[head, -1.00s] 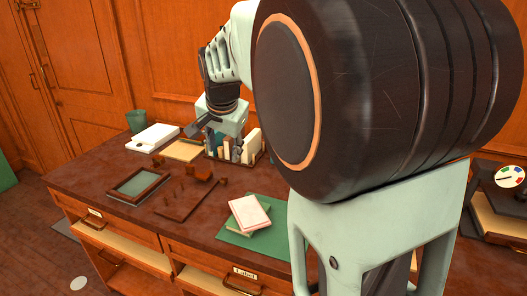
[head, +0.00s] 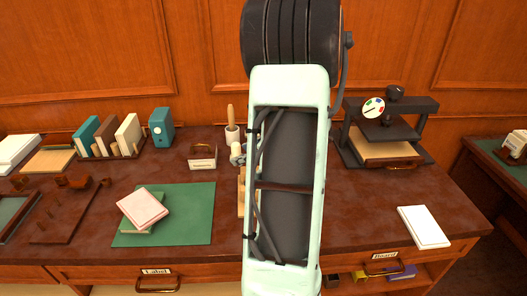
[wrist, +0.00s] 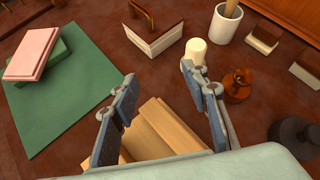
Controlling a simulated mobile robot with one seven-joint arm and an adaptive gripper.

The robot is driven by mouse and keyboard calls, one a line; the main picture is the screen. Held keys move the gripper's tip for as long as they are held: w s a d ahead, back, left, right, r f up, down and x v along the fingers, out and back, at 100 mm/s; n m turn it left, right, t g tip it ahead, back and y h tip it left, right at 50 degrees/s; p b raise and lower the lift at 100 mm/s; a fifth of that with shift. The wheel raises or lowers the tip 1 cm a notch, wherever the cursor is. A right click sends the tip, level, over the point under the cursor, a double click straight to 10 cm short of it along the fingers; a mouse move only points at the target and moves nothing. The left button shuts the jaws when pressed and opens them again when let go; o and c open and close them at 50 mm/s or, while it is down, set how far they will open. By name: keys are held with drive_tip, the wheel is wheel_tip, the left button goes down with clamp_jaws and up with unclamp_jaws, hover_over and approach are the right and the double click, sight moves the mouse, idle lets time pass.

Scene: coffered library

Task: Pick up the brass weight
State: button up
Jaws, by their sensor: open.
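In the wrist view, a small orange-brown metal piece with a knob on top, which looks like the brass weight (wrist: 238,87), stands upright on the dark red desk. It is just right of the right finger of my gripper (wrist: 158,78), outside the jaws. My gripper is open with nothing held between its fingers. Pale wooden blocks (wrist: 158,135) lie below and between the fingers. In the head view my arm hides the weight and most of my gripper.
A cream cylinder (wrist: 195,51) stands close by the right fingertip. A white pot (wrist: 225,22) and a labelled box (wrist: 153,35) are behind it. A dark round piece (wrist: 294,143) is at right. A green mat (head: 190,225) with books lies left; a press (head: 388,135) stands right.

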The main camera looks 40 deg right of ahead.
drive_tip(key=s+d+m+h, duration=0.1)
drive_tip(key=d+m, duration=0.1)
drive_tip(key=d, duration=0.1)
drive_tip(key=s+d+m+t+h, duration=0.1)
drive_tip(key=s+d, duration=0.1)
drive_tip(key=d, duration=0.2)
drive_tip(key=s+d+f+m+h, duration=0.1)
drive_tip(key=s+d+m, duration=0.1)
drive_tip(key=d, duration=0.1)
drive_tip(key=shift+s+d+m+t, duration=0.2)
drive_tip(key=shift+m+t, duration=0.1)
drive_tip(key=shift+t, duration=0.1)
drive_tip(key=x, duration=0.4)
drive_tip(key=shift+w+d+f, duration=0.1)
drive_tip(key=shift+w, duration=0.25)
drive_tip(key=x, duration=0.5)
drive_tip(key=shift+w+d, duration=0.2)
drive_tip(key=shift+w, duration=0.15)
drive_tip(key=shift+h, duration=0.3)
clamp_jaws()
